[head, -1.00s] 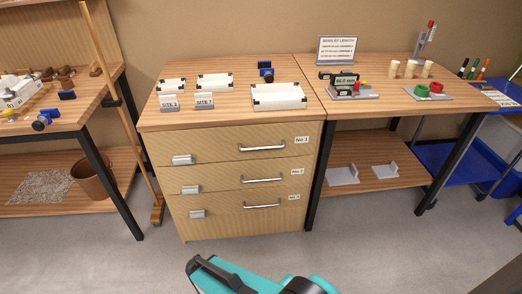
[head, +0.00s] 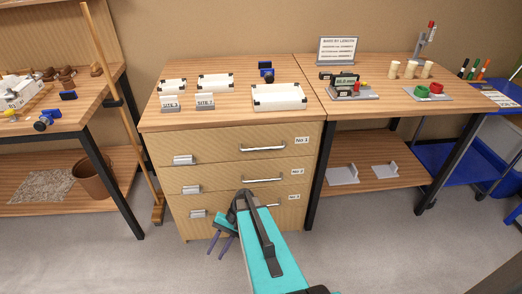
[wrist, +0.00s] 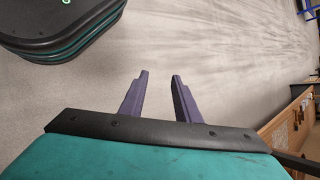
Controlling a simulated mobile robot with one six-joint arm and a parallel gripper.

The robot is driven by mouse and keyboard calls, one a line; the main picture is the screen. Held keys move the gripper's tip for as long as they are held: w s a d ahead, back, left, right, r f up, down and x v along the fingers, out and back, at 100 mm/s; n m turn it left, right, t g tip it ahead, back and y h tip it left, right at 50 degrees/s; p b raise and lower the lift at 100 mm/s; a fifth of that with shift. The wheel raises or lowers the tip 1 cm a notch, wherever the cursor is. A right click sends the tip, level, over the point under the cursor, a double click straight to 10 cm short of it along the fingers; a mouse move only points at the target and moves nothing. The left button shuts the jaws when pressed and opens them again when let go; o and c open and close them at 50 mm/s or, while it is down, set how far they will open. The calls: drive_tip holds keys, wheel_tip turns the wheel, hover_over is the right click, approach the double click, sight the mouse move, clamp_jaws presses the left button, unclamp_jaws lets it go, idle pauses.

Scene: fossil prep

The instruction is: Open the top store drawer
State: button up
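The top store drawer (head: 225,147), labelled No 1, is shut in the wooden cabinet. The two drawers below, No 2 (head: 228,181) and No 3 (head: 225,208), look shut too. My gripper (head: 219,248) hangs low in front of the cabinet's lower part, well below the top handle. Its two purple fingers are apart and empty, as the wrist view (wrist: 159,75) also shows. My arm covers part of the bottom drawer and its handle.
White trays (head: 279,97) and site signs (head: 205,101) stand on the cabinet top. A broom handle (head: 125,105) leans at the cabinet's left. A wooden table (head: 461,100) stands at the right. Grey floor in front is free.

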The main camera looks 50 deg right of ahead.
drive_tip(key=w+d+r+m+t+y, duration=0.1)
drive_tip(key=w+d+r+m+t, duration=0.25)
drive_tip(key=d+r, duration=0.5)
drive_tip(key=m+t+h+p, duration=0.1)
drive_tip(key=m+t, duration=0.4)
drive_tip(key=t, duration=0.5)
approach(267, 149)
drive_tip(key=s+r, duration=0.1)
drive_tip(key=shift+s+d+n, duration=0.25)
drive_tip(key=shift+d, duration=0.2)
drive_tip(key=x, duration=0.4)
drive_tip(key=p+x, duration=0.1)
drive_tip(key=x, duration=0.4)
drive_tip(key=p+x, duration=0.1)
drive_tip(key=x, duration=0.4)
drive_tip(key=shift+s+f, duration=0.1)
drive_tip(key=shift+f, duration=0.15)
